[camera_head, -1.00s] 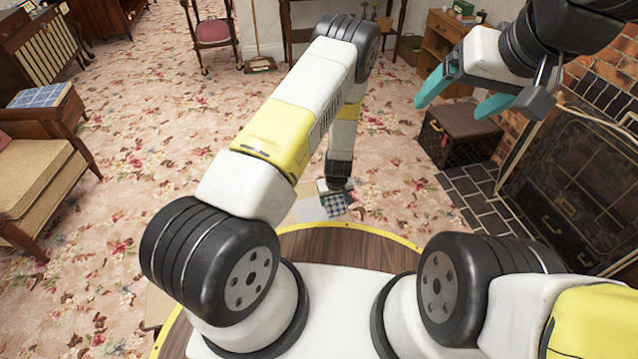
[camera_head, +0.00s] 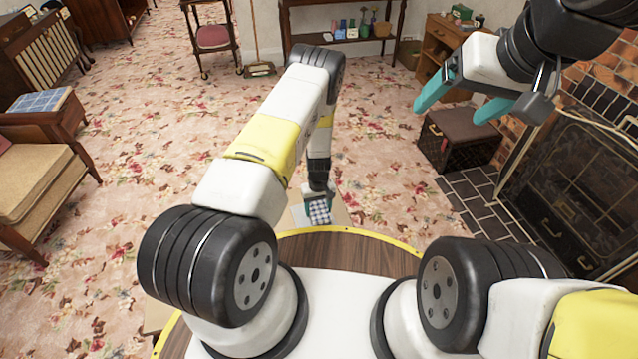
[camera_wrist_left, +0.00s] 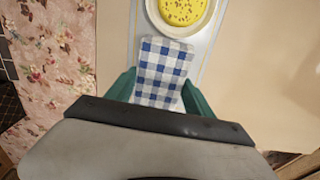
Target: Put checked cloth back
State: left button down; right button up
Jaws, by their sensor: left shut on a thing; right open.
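The blue-and-white checked cloth (camera_wrist_left: 162,72) is between the teal fingers of my left gripper (camera_wrist_left: 160,92) in the left wrist view. My left gripper is shut on it. In the head view the cloth (camera_head: 319,212) hangs at my left gripper (camera_head: 318,202), just beyond my round base. My right gripper (camera_head: 495,100) is open and empty, raised at the upper right.
A plate (camera_wrist_left: 208,22) with a yellow speckled round food (camera_wrist_left: 183,8) lies just beyond the cloth, on a pale surface (camera_wrist_left: 262,85). A dark box (camera_head: 460,137) stands by the fireplace screen (camera_head: 575,175). An armchair (camera_head: 40,178) is at the left. Floral carpet is open between.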

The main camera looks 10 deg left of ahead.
aim_at(314, 211)
pick_arm(q)
jog(key=shift+w+a+f, duration=0.1)
jog(key=shift+w+a, duration=0.3)
jog(key=shift+a, duration=0.2)
jog(key=shift+w+a+f, duration=0.1)
jog(key=shift+w+a, duration=0.2)
jog(key=shift+a, duration=0.25)
notch_tip(314, 211, down, 3)
jog(key=shift+d+f, duration=0.15)
jog(key=shift+f, duration=0.05)
jog(key=shift+c, duration=1.9)
grip_release()
